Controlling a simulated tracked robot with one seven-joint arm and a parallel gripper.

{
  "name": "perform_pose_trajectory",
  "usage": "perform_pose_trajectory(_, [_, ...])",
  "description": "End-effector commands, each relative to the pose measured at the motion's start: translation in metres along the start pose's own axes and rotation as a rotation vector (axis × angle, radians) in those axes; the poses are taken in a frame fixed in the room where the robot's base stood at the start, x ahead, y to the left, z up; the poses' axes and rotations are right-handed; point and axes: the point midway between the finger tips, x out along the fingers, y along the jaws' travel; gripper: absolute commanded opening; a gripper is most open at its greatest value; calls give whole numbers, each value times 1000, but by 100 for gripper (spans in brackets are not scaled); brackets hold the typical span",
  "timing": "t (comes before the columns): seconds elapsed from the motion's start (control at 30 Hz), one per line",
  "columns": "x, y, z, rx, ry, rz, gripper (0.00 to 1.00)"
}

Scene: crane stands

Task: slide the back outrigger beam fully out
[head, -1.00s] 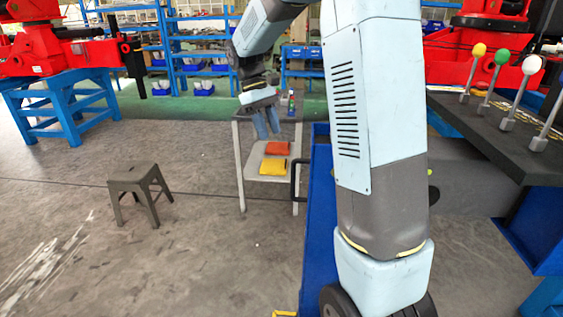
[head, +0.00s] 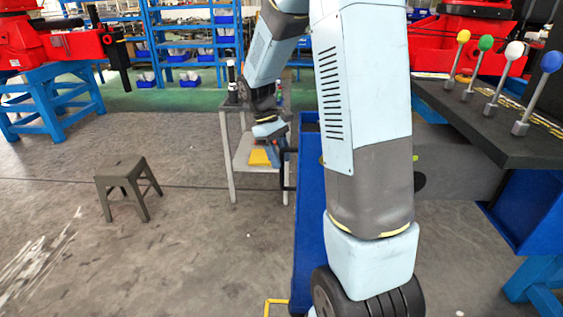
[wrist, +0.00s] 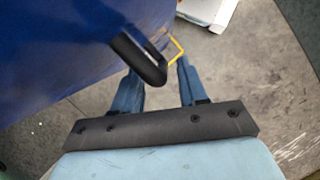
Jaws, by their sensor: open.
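My gripper (wrist: 157,68) is open. In the wrist view, the bend of a black handle (wrist: 150,74) on a blue panel (wrist: 60,50) lies between or just beyond its fingers; I cannot tell whether they touch it. In the head view, my gripper (head: 277,148) is beside the blue cabinet (head: 308,200), close to its black handle (head: 286,182). A red beam (head: 85,43) with a black end piece is at the far left. A dark grey beam-like body (head: 460,175) is right of my arm. I cannot tell which part is the back outrigger beam.
A grey stool (head: 127,185) stands on open floor at left. A small cart (head: 232,165) with a yellow item (head: 258,157) stands behind my gripper. Several knobbed levers (head: 488,95) stand on a black panel at right. Blue shelves (head: 185,45) line the back.

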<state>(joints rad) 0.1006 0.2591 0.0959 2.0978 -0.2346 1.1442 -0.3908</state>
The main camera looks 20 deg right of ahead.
Motion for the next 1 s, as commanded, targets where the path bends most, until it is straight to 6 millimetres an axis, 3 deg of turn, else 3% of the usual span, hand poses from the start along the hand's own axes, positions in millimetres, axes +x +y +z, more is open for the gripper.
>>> perform_pose_trajectory(0.2, [16, 0, 0, 0, -1, 0, 42])
perform_pose_trajectory(0.53, [19, 0, 0, 1, 0, 0, 42])
perform_pose_trajectory(1.0, [18, 1, 0, 1, 1, 0, 0])
